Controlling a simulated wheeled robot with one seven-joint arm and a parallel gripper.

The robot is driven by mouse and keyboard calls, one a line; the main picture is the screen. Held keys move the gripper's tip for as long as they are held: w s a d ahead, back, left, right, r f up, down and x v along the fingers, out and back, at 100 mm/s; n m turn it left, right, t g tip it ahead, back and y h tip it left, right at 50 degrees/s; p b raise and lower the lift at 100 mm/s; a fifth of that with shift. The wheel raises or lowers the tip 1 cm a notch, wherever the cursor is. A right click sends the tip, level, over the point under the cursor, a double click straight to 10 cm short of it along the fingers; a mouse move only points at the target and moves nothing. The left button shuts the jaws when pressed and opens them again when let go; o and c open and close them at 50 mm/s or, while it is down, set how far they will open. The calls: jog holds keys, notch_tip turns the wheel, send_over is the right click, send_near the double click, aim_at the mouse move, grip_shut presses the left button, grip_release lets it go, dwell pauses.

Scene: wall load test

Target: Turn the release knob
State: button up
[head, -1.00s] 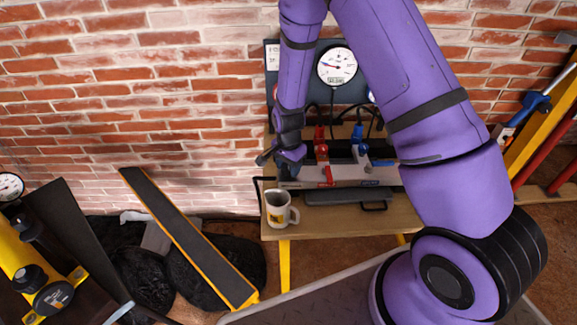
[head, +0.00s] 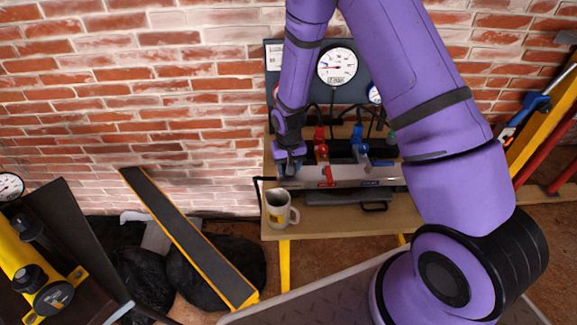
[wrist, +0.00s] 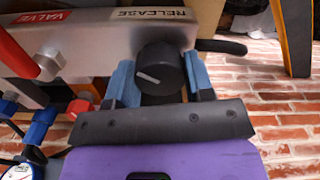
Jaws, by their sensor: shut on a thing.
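The release knob (wrist: 165,60) is a round black knob with a white pointer line, on a grey metal block (wrist: 85,40) under a "RELEASE" label (wrist: 153,13). In the wrist view the pointer line slants toward the upper left. My gripper (wrist: 160,78) has one blue-padded finger on each side of the knob and is shut on it. In the head view my gripper (head: 290,166) is at the left end of the block on the bench, and the knob is hidden there.
Red and blue valve handles (head: 321,147) stand just right of my gripper. A mug (head: 279,208) is on the wooden bench (head: 340,218) below. A gauge panel (head: 337,67) stands behind. A brick wall (head: 150,110) lies left of the bench.

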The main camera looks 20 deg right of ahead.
jog(key=n, duration=0.6)
jog(key=shift+n, duration=0.3)
dwell(0.4)
jog(key=o, duration=0.9)
jog(key=shift+o, duration=0.2)
notch_tip(320, 180, up, 11)
jog(key=shift+f, duration=0.1)
